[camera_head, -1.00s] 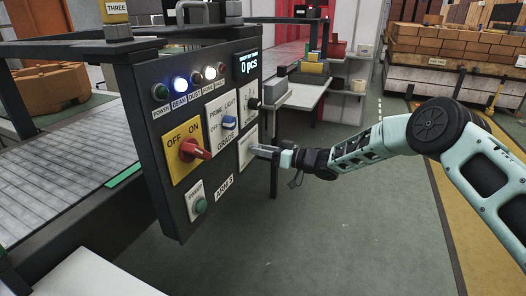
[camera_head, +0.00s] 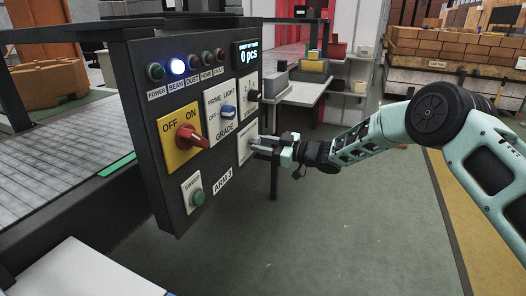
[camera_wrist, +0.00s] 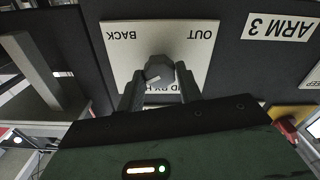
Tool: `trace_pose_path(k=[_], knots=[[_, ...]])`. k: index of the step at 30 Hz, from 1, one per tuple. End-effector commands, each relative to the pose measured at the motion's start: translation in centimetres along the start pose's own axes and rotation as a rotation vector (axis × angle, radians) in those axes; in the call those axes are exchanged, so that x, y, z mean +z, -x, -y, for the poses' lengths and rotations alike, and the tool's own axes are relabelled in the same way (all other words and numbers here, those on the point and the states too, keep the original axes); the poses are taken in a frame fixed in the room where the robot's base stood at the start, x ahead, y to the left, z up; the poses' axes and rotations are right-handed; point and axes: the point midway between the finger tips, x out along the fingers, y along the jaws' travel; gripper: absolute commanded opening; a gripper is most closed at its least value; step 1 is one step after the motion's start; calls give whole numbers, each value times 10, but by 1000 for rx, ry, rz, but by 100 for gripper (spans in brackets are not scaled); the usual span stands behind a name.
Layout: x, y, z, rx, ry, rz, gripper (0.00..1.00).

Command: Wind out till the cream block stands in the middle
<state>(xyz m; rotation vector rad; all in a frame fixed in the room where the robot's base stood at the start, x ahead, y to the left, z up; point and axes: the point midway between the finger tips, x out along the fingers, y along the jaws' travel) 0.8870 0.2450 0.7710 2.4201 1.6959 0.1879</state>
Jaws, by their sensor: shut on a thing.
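My gripper (camera_head: 260,147) is at the lower right plate of the dark control panel (camera_head: 212,180). The wrist view shows its fingers (camera_wrist: 159,85) on either side of a small dark grey faceted knob (camera_wrist: 160,68), shut on it. The knob has a pale mark on its face. I cannot make out a cream block in either view.
The panel also carries a red switch (camera_head: 190,137) on a yellow plate, a blue GRADE switch (camera_head: 228,111), a black knob (camera_head: 253,96), a green button (camera_head: 198,197) and a display (camera_head: 246,55) reading 0 pcs. The BEAM lamp (camera_head: 177,66) is lit. Open floor lies right.

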Motion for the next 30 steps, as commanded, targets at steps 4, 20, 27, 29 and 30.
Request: trace_pose_path(k=[4, 20, 27, 29, 30], knots=[[4, 0, 1, -1, 143, 0, 12], [5, 1, 1, -1, 611, 2, 12], [4, 1, 0, 0, 746, 3, 12], [3, 1, 0, 0, 768, 3, 12], [3, 1, 0, 0, 781, 3, 12]])
